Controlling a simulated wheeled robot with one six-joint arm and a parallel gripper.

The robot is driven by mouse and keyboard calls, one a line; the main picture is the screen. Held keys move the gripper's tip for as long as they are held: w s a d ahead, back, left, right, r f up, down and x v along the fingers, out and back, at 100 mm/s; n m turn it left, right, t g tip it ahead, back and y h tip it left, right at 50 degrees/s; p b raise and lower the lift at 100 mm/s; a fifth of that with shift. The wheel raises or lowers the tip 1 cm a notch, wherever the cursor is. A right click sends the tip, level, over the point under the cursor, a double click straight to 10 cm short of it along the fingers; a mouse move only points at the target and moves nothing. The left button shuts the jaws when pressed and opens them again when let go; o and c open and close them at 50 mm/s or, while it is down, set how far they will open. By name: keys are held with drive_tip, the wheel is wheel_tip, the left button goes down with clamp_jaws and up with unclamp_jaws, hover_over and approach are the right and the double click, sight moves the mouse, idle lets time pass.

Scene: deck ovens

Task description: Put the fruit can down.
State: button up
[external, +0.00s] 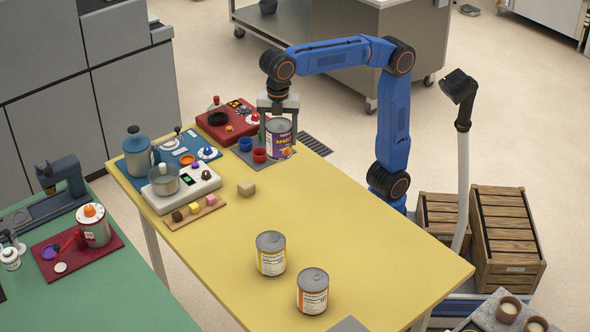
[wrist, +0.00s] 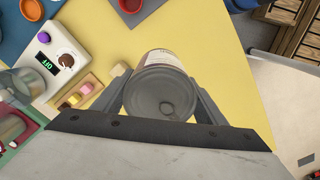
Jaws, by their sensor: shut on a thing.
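The fruit can (external: 280,140) has a purple label with a fruit picture and a grey metal lid. My gripper (external: 278,118) points down and is shut on it near its top.
A blue cup (external: 245,144) and red cup (external: 259,155) stand just left of the can. A red board (external: 215,130) lies behind. The table's middle and right (external: 360,225) are clear.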

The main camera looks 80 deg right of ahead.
drive_tip(key=w+a+f, duration=0.1)
drive_tip(key=w+a, duration=0.4)
drive_tip(key=a, duration=0.8)
drive_tip(key=w+a+f, duration=0.2)
drive_tip(key=w+a, duration=0.3)
drive_tip(key=a, duration=0.7)
drive_tip(key=shift+w+a+f, duration=0.1)
drive_tip(key=shift+a+f, duration=0.05)
drive_tip(key=shift+f, duration=2.25)
drive_tip(key=shift+w+a+f, duration=0.1)
drive_tip(key=shift+f, duration=2.25)
drive_tip(key=shift+f, duration=0.15)
drive_tip(key=o, duration=1.6)
wheel_tip(320, 180, up, 12)
